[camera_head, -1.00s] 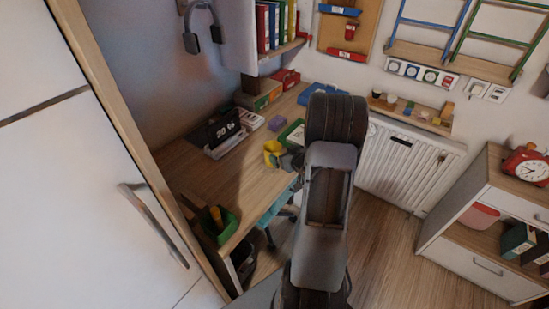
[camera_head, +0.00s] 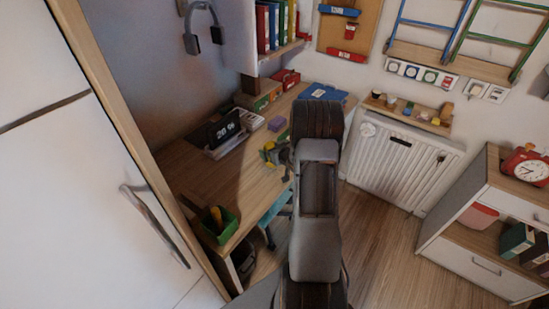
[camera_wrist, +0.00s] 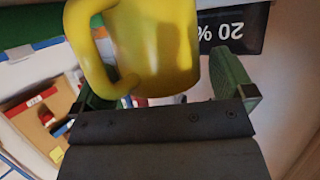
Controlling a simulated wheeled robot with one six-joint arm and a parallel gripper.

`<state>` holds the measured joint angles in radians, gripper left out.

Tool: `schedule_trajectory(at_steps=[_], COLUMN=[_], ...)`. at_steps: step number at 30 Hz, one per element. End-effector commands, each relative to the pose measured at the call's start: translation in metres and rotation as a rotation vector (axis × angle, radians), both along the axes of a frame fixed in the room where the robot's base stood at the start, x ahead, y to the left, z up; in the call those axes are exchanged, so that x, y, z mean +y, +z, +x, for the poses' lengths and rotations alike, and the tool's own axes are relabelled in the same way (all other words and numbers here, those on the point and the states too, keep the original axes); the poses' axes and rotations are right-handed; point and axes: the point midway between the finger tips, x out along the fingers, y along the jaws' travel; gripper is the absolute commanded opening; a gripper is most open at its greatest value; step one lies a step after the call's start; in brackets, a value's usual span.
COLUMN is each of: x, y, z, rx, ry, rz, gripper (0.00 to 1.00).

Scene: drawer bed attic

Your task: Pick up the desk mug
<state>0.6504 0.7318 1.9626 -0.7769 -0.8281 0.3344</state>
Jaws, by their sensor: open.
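The desk mug is yellow. In the head view the mug (camera_head: 270,145) stands on the wooden desk, mostly hidden by my gripper (camera_head: 272,157). In the wrist view the mug (camera_wrist: 155,45) fills the upper middle, with its handle on the left. My gripper (camera_wrist: 168,90) is open, with one green finger on each side of the mug's lower part in that view. I cannot tell whether either finger touches the mug.
A dark "20 %" display (camera_head: 222,127) stands behind the mug on the desk, beside a purple block (camera_head: 276,123). A green box (camera_head: 218,226) holds items at the desk's near left corner. The desk between is clear. A white radiator (camera_head: 395,165) stands at the right.

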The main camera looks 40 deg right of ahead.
Motion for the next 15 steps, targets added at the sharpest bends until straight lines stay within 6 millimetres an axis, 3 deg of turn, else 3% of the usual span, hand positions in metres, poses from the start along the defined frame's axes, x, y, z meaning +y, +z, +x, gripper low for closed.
schedule_trajectory(at_steps=[2, 15], x=[-0.0001, -0.0001], y=[0.0000, 0.0001], z=[-0.0002, -0.0004], rx=[0.000, 0.000], ry=[0.000, 0.000], rz=[0.000, 0.000], gripper=[0.96, 0.54])
